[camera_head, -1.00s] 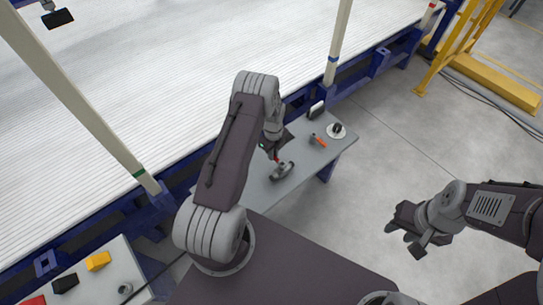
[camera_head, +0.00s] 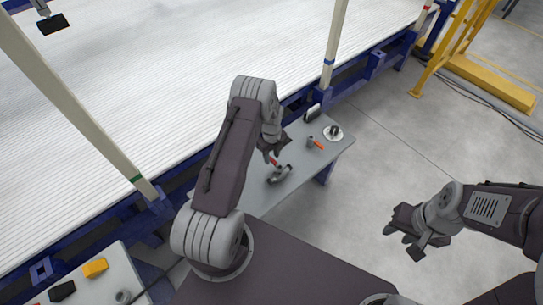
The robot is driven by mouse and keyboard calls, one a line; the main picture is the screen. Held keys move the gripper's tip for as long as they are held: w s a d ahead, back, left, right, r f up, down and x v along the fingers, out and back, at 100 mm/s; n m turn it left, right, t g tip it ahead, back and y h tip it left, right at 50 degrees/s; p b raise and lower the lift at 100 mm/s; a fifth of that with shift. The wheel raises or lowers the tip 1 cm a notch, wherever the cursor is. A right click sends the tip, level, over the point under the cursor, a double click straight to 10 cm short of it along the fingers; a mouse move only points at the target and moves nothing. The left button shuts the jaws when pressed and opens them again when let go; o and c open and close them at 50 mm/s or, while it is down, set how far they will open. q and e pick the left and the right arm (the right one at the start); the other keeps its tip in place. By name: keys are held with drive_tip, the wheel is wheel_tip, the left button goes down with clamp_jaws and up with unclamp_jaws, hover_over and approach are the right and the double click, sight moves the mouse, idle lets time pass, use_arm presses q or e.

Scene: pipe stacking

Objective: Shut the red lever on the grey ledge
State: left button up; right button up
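The grey ledge (camera_head: 255,203) is a narrow table beside the large white slatted surface. On it lies a dark grey valve-like fitting (camera_head: 280,174) with a short red lever (camera_head: 274,161) slanting up from it toward the left. My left gripper (camera_head: 271,155) is just above the fitting, its dark fingers at the upper end of the lever. The fingers look apart, but whether they touch the lever is too small to tell. My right gripper (camera_head: 403,243) is open and empty, over the floor at the right.
Behind the fitting on the ledge are a grey part with an orange handle (camera_head: 317,144), a white disc with a dark part (camera_head: 333,132) and a dark block (camera_head: 312,113). A light table (camera_head: 112,271) at lower left holds yellow and black blocks. Pale posts rise along the blue frame.

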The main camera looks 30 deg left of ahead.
sight(271, 159)
use_arm(q)
wheel_tip(271, 159, up, 9)
drive_tip(key=p, duration=0.1)
idle(0.4)
